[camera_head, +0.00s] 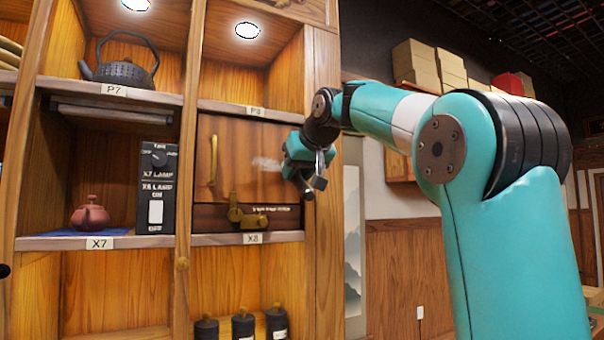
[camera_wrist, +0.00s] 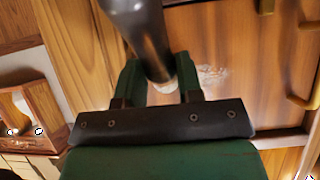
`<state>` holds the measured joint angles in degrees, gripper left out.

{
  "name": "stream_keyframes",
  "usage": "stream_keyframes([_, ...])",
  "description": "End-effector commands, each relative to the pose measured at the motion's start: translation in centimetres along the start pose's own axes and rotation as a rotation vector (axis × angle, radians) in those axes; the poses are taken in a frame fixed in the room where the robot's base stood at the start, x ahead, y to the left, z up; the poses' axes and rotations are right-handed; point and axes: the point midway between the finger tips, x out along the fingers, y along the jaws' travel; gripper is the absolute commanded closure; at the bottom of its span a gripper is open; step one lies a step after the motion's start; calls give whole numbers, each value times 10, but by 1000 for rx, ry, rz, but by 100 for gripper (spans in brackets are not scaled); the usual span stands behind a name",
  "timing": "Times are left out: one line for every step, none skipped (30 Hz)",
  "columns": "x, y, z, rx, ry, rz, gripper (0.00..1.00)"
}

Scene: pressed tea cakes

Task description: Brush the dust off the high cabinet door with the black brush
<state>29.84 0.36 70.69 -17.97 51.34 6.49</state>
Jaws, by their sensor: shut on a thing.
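The brown wooden cabinet door (camera_head: 240,140) closes the compartment above the X8 label, with an upright brass handle (camera_head: 214,160) on its left side. A pale dust patch (camera_head: 267,163) lies on its right half and also shows in the wrist view (camera_wrist: 212,76). My gripper (camera_head: 306,180) is in front of the right edge of the door, just right of the dust. In the wrist view its green fingers (camera_wrist: 158,68) are shut on the black brush (camera_wrist: 140,30), a dark cylinder with a pale end. I cannot tell whether the brush touches the door.
A brass latch (camera_head: 247,215) sits below the door. A black switch box (camera_head: 157,190) and a reddish teapot (camera_head: 90,215) stand in the compartment at left. A black kettle (camera_head: 122,72) is on the shelf above. Dark canisters (camera_head: 243,325) stand below. A wooden post borders the door at right.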

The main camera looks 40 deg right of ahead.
Motion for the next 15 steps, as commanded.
stream_keyframes([2,-8,2,-4,3,-7,92])
stream_keyframes([2,-11,2,-5,3,-7,92])
stream_keyframes([2,-14,2,-3,2,-6,92])
stream_keyframes([2,-16,2,-4,1,-6,92])
stream_keyframes([1,-18,2,-4,0,-6,92])
stream_keyframes([1,-20,2,-4,0,-5,92])
stream_keyframes([1,-21,2,-4,0,-5,92])
stream_keyframes([0,-22,2,-3,0,-4,92])
stream_keyframes([0,-22,1,-2,0,-4,92])
stream_keyframes([0,-23,1,-2,0,-4,92])
stream_keyframes([0,-24,1,-2,0,-4,92])
stream_keyframes([0,-26,2,-3,1,-5,92])
stream_keyframes([0,-27,2,-3,1,-4,92])
stream_keyframes([0,-30,2,-3,1,-5,92])
stream_keyframes([0,-34,2,-4,1,-6,92])
